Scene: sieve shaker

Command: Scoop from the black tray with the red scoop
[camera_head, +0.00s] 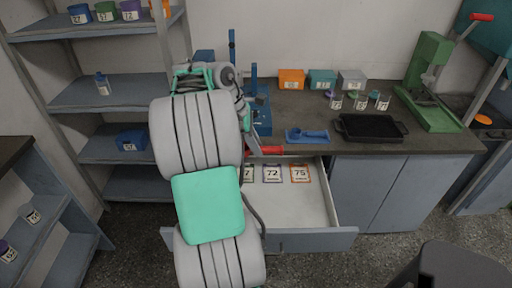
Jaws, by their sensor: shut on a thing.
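The black tray (371,128) lies flat on the dark counter at the right; I cannot make out what is in it. A red piece, which looks like the red scoop (267,151), shows at the counter's front edge, above the open drawer. My gripper (252,146) is at its left end and is shut on it. My arm hides much of the gripper and part of the scoop. The scoop is well to the left of the black tray and apart from it.
A blue scoop-like holder (307,137) lies between my gripper and the tray. The open drawer (318,205) holds numbered cards. Small cups (361,102), coloured boxes (291,79) and a green press (430,85) stand around the tray. Shelves (110,90) stand left.

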